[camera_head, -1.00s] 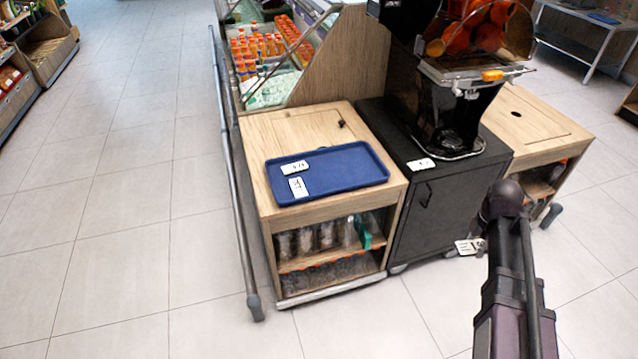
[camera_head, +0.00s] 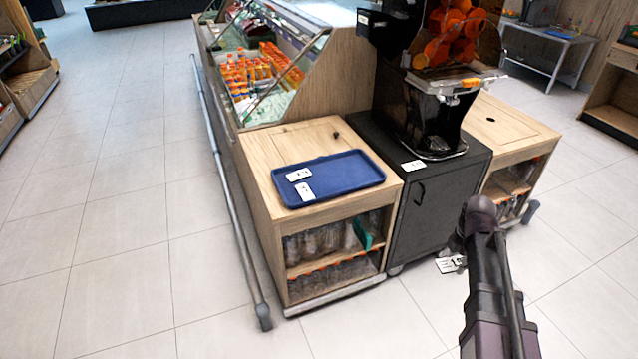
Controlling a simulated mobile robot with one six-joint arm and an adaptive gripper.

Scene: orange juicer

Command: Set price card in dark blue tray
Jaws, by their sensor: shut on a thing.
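The dark blue tray (camera_head: 345,178) lies on top of the wooden cabinet. Two white price cards lie at its left side, one at the back (camera_head: 298,174) and one in front (camera_head: 305,191). Another white price card (camera_head: 413,165) lies on the black cabinet in front of the juicer. My gripper (camera_head: 460,263) is mostly hidden behind my arm, with a white price card (camera_head: 447,264) showing at its left edge. It is shut on this card, to the right of the tray and in front of the black cabinet. The fingertips are hardly visible.
The orange juicer (camera_head: 440,105) stands on the black cabinet (camera_head: 425,205), right of the tray. A metal rail (camera_head: 228,190) runs along the left of the wooden cabinet (camera_head: 270,140). The tray's middle and right are bare. A chilled display with orange bottles (camera_head: 255,70) stands behind.

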